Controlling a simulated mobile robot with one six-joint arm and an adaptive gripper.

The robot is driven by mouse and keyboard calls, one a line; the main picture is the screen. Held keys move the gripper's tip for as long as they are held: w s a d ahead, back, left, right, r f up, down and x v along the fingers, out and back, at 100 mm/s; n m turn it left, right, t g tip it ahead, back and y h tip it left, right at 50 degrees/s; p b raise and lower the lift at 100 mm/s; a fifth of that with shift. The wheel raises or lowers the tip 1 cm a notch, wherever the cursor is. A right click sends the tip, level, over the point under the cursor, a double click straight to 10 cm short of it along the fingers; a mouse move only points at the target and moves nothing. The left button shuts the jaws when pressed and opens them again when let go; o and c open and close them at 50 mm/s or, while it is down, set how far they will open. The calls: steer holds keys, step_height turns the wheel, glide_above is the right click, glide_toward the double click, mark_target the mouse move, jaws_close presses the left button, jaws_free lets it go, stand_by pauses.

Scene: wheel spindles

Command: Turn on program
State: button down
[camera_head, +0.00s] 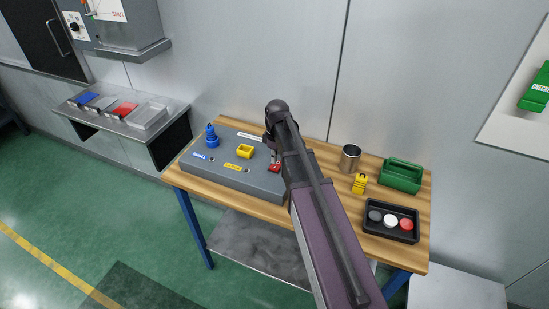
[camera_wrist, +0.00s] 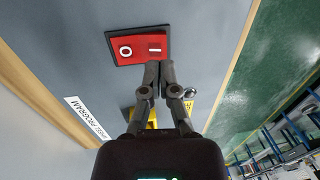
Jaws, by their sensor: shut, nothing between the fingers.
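A red rocker switch (camera_wrist: 137,45) marked O and I sits on the grey panel in the wrist view. A white label (camera_wrist: 88,118) ending in "PROGRAM" is on the same panel. My gripper (camera_wrist: 158,66) is shut and empty, its fingertips at the switch's lower edge just below the I mark. I cannot tell whether they touch it. In the head view the red switch (camera_head: 274,168) shows at the right of the grey box (camera_head: 225,178), partly hidden by my arm. Which side of the rocker is pressed is not clear.
The box also bears a blue spindle (camera_head: 211,136) and a yellow square part (camera_head: 244,151). Right of my arm on the wooden table (camera_head: 225,209) are a metal cup (camera_head: 349,158), a yellow part (camera_head: 359,184), a green bin (camera_head: 401,175) and a black tray (camera_head: 391,236) with coloured discs.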

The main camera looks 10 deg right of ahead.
steer(key=shift+s+a+f+b, duration=0.1)
steer(key=shift+f+b, duration=0.75)
steer(key=shift+f, duration=0.25)
